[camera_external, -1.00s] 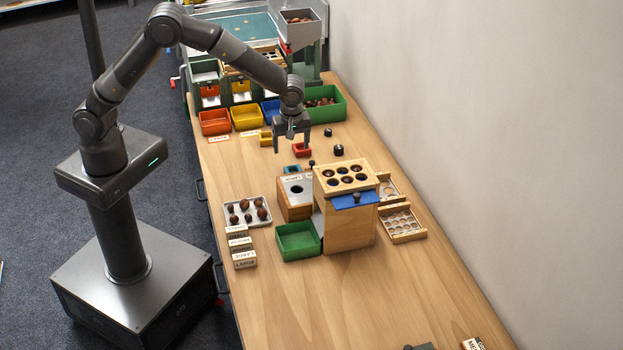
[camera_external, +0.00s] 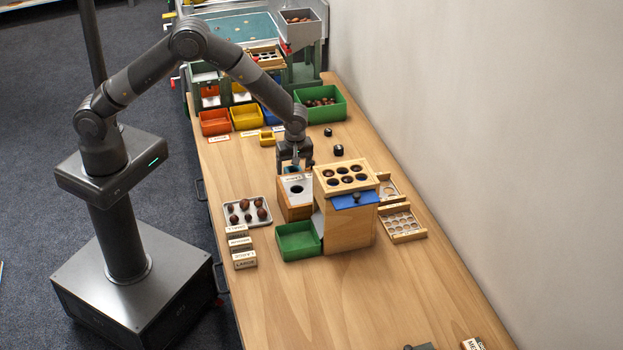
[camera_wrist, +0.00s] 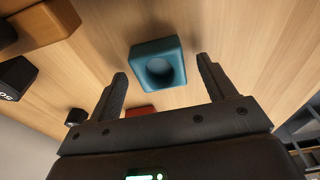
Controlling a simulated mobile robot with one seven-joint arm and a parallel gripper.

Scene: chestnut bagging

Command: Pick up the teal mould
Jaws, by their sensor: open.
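The teal mould (camera_wrist: 148,50) is a small block with a round hollow. In the wrist view it stands on the wooden table just ahead of my gripper (camera_wrist: 162,68). The two fingers are apart, one on each side of its near part, with space between them and the mould. In the external view my gripper (camera_external: 294,166) points down behind the wooden box with a round hole and hides most of the mould. Whether the fingertips are level with the mould is hard to tell.
A red block (camera_wrist: 140,111) lies close to the gripper. The box with a round hole (camera_external: 294,205) and a taller wooden stand (camera_external: 348,228) are nearby. Black pieces (camera_external: 338,150) stand to the right. A small yellow block (camera_external: 267,138) lies to the left.

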